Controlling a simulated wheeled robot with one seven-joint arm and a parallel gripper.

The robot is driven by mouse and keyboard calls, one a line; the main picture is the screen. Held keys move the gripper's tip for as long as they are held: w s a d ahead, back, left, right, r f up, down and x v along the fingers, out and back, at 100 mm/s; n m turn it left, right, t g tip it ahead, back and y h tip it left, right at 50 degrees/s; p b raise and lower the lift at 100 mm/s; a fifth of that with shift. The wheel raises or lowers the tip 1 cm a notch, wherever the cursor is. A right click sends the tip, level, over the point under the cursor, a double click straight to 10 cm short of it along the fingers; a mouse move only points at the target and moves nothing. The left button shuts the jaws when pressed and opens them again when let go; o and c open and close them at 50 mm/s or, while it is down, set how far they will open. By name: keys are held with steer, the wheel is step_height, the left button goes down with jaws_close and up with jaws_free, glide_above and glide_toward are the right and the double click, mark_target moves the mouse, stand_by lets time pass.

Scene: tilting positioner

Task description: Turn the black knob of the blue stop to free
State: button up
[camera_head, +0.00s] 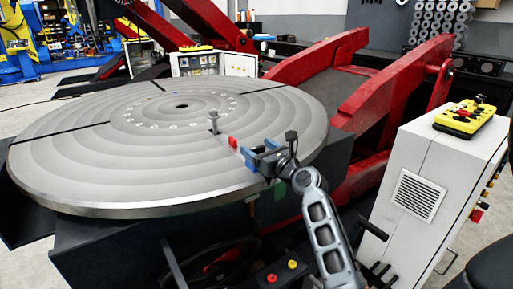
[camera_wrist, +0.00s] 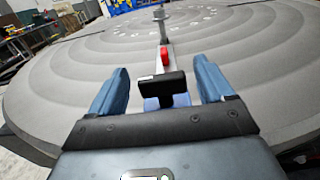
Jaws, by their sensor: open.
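In the wrist view, the blue stop (camera_wrist: 166,102) sits low between my fingers, mostly covered by its broad black knob (camera_wrist: 161,85). My gripper (camera_wrist: 161,68) is open, with one blue finger on each side of the knob and a visible gap to both. In the head view, my gripper (camera_head: 259,155) is at the near right edge of the round table; there the stop cannot be told clearly from the blue fingers. The words or marks on the knob are too small to read.
The grey round table (camera_head: 90,165) has radial slots. A red block (camera_wrist: 165,56) and an upright metal bolt (camera_wrist: 160,22) stand in line beyond the knob. A white cabinet (camera_head: 415,185) with a yellow control box (camera_head: 465,117) stands right. Red positioner arms (camera_head: 320,60) rise behind.

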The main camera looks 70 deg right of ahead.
steer(key=shift+w+d, duration=0.3)
steer(key=shift+w, duration=0.15)
steer(key=c, duration=1)
